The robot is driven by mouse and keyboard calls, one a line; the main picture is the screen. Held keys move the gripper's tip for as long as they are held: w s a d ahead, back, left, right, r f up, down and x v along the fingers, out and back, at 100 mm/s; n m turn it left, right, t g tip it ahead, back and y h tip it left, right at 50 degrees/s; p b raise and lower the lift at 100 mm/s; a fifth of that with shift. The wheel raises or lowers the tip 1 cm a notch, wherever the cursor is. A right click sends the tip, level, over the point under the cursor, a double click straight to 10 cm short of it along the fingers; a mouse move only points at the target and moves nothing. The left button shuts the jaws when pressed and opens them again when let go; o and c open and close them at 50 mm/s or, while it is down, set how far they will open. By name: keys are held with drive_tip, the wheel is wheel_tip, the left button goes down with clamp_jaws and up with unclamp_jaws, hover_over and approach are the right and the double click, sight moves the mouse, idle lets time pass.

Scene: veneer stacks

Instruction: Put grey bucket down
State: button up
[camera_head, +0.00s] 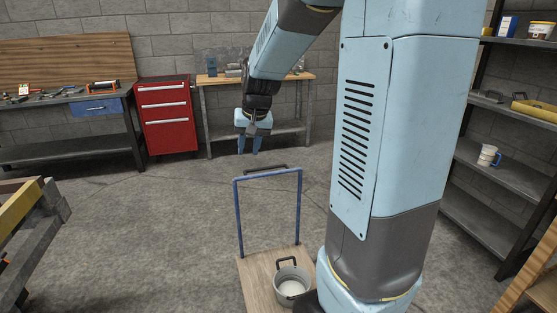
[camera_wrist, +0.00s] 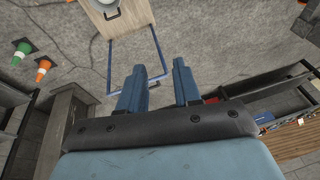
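The grey bucket (camera_head: 291,283) stands upright on the wooden deck of a trolley (camera_head: 257,284), its dark handle raised and something pale inside. In the wrist view, part of the bucket (camera_wrist: 108,7) shows at the top edge on the deck. My gripper (camera_head: 249,152) hangs pointing down above the floor, behind the trolley's blue frame in the head view, well apart from the bucket. In the wrist view, my gripper's fingers (camera_wrist: 158,85) are spread with nothing held between them. The trolley's blue frame passes beyond the fingertips.
A red drawer cabinet (camera_head: 167,117) and a workbench (camera_head: 80,97) stand along the back wall. A shelf rack (camera_head: 500,180) is at the right. The floor left of the trolley is clear.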

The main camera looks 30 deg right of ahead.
drive_tip(key=s+a+r+n+t, duration=0.1)
drive_tip(key=s+r, duration=0.2)
drive_tip(key=s, duration=0.9)
drive_tip(key=s+a+r+n+t, duration=0.1)
drive_tip(key=s+r, duration=0.3)
drive_tip(key=s, duration=0.8)
drive_tip(key=shift+a+r+n+h, duration=0.25)
drive_tip(key=shift+a+n+h, duration=0.15)
drive_tip(key=shift+a+n, duration=0.2)
drive_tip(key=shift+s, duration=0.1)
